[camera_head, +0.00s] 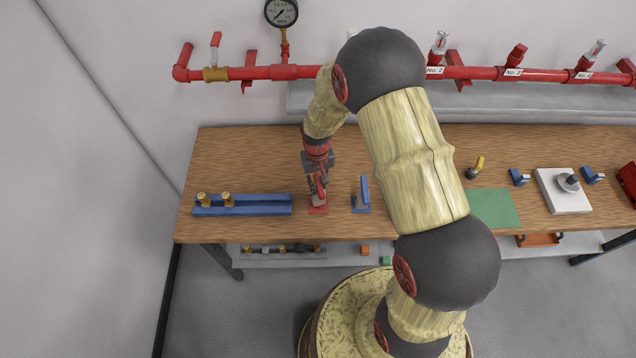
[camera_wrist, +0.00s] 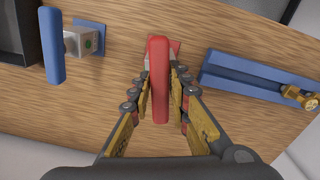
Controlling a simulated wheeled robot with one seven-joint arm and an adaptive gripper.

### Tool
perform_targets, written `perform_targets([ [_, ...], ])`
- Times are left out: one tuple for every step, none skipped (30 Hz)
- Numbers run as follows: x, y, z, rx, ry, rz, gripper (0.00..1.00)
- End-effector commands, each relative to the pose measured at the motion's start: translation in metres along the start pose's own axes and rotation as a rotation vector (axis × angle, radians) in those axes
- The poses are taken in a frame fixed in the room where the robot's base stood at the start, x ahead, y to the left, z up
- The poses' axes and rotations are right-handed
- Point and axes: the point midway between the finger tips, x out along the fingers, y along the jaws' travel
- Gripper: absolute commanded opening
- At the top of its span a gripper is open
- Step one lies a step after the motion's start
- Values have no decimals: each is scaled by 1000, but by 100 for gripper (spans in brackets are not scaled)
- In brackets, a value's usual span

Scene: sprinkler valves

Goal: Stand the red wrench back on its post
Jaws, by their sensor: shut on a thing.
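The red wrench (camera_wrist: 158,80) shows as a long red handle between the two fingers of my gripper (camera_wrist: 161,88) in the wrist view. My gripper (camera_head: 317,180) is shut on it and points down at the table. In the head view the red wrench (camera_head: 316,188) is mostly hidden by the fingers. A red base plate (camera_head: 317,210) lies on the table just below it; a red corner (camera_wrist: 176,43) shows behind the handle in the wrist view. The post is hidden, and I cannot tell whether the wrench touches it.
A blue wrench (camera_head: 364,188) stands on a blue base close to the right of my gripper. A blue rack (camera_head: 250,204) with brass fittings lies to the left. A green mat (camera_head: 492,207) and a white block (camera_head: 563,190) lie further right. Red pipes (camera_head: 480,73) run along the wall.

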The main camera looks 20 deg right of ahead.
Motion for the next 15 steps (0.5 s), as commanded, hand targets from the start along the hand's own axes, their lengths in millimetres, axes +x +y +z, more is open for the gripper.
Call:
perform_targets([
  [1,0,-1,0,1,0,0],
  [2,0,-1,0,1,0,0],
  [3,0,-1,0,1,0,0],
  [4,0,-1,0,1,0,0],
  [4,0,-1,0,2,0,0],
  [5,0,-1,0,2,0,0],
  [6,0,-1,0,2,0,0],
  [6,0,-1,0,2,0,0],
  [7,0,-1,0,2,0,0],
  [8,0,-1,0,2,0,0],
  [8,0,-1,0,2,0,0],
  [9,0,-1,0,2,0,0],
  [10,0,-1,0,2,0,0],
  [11,0,-1,0,2,0,0],
  [12,0,-1,0,2,0,0],
])
